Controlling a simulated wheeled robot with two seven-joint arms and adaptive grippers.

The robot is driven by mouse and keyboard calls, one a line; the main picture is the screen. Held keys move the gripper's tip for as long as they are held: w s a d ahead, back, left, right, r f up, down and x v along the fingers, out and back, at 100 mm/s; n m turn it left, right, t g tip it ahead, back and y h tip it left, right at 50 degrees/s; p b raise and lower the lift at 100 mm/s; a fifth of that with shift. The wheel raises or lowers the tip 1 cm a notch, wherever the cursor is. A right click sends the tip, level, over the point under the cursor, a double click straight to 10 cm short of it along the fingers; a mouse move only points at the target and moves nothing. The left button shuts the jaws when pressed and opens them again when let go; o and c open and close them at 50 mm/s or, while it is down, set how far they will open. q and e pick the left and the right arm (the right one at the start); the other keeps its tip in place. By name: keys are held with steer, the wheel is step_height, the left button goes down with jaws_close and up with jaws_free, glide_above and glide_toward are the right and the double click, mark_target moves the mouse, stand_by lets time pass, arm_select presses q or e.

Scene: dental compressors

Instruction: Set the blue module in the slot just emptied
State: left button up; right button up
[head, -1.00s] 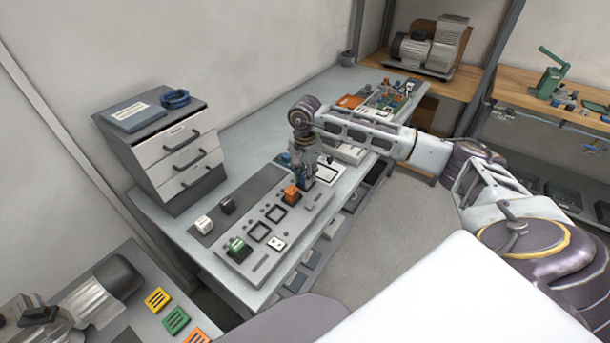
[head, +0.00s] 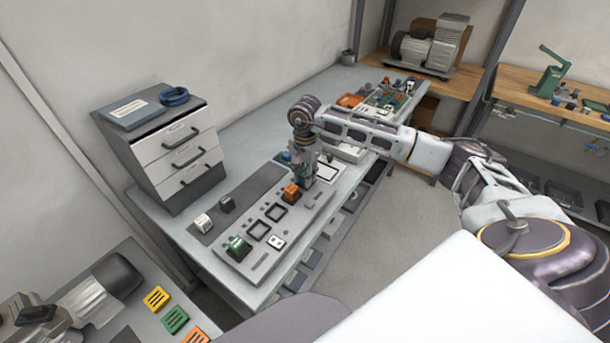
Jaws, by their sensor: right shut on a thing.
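The grey panel (head: 262,264) lies on the long bench. A green module (head: 238,246) sits at its near end and an orange module (head: 291,193) sits further along. Two empty square slots, a nearer one (head: 259,230) and a farther one (head: 276,212), show between them. My right gripper (head: 303,181) points down at the panel's far part, just beyond the orange module. It is shut on the blue module (head: 298,174), of which only a little shows. The gripper hides the module's underside, so I cannot tell whether it is seated. My left gripper is not in view.
A dark strip (head: 240,200) beside the panel carries a white module (head: 203,223) and a dark module (head: 226,204). A drawer cabinet (head: 175,160) stands at the bench's left. Loose parts and an orange tray (head: 349,101) lie at the far end.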

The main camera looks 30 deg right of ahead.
steer(key=o, duration=1.4)
steer(key=shift+f, duration=0.1)
steer(key=shift+o, duration=0.2)
steer(key=shift+r+p, duration=1.65)
steer(key=shift+r, duration=1.9)
